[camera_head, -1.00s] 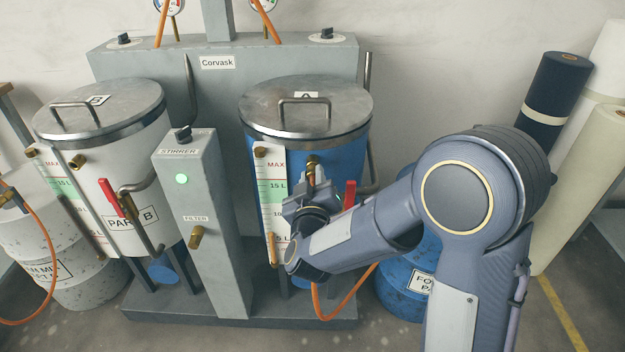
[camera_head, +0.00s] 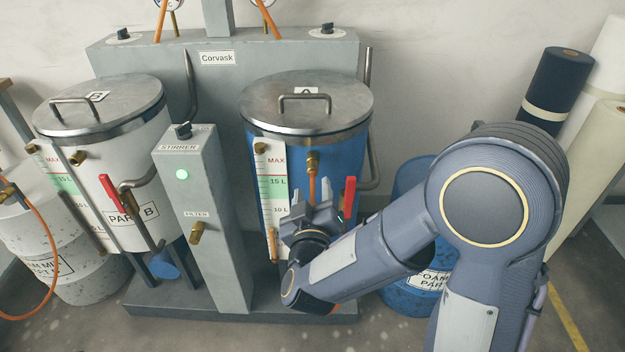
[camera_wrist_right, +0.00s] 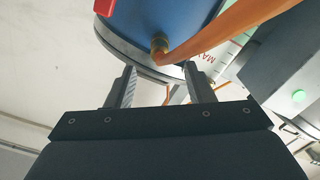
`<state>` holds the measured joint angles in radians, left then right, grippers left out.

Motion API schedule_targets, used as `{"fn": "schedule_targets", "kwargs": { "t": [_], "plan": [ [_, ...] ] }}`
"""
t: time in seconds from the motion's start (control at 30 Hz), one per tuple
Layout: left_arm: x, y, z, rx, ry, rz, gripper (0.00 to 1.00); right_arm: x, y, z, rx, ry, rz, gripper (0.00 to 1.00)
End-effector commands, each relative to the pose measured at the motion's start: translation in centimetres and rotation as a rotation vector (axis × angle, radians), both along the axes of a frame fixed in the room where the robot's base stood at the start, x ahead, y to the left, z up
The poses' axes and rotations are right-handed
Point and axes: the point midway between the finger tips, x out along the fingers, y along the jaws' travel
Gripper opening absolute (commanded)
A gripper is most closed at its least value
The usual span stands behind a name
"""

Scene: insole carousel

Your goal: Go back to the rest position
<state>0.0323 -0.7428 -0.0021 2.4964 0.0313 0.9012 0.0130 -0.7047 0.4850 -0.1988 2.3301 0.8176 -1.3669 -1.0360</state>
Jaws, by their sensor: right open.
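My right gripper (camera_head: 318,205) is in front of the blue tank A (camera_head: 345,155), a little below its brass fitting (camera_head: 313,158). An orange hose (camera_head: 312,185) is joined to that fitting and runs down behind my gripper. In the right wrist view, my gripper's two fingers (camera_wrist_right: 158,85) stand apart with nothing held between them. The same hose (camera_wrist_right: 215,35) leaves the brass fitting (camera_wrist_right: 158,44) beyond the fingertips. My left gripper is not in view.
A red-handled valve (camera_head: 348,195) is close to the right of my gripper. The grey stirrer column (camera_head: 205,210) and white tank B (camera_head: 100,165) stand to the left. A blue drum (camera_head: 410,185) is partly hidden behind my arm. Rolls (camera_head: 555,85) lean at the right.

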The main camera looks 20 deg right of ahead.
Motion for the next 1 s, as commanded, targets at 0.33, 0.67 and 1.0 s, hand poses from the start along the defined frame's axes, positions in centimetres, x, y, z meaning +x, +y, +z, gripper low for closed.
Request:
{"fn": "schedule_targets", "kwargs": {
  "t": [0.33, 0.67, 1.0],
  "plan": [
    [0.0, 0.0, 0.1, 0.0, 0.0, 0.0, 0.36, -1.3, 0.3, 0.0, -0.001, 0.0, -0.001, 0.48],
    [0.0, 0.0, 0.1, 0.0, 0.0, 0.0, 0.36, -1.2, 0.2, 0.0, 0.011, 0.003, 0.003, 0.48],
    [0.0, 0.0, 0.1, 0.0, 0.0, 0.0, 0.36, -1.8, -0.8, 0.4, 0.546, 0.216, 0.264, 0.48]
  ]
}}
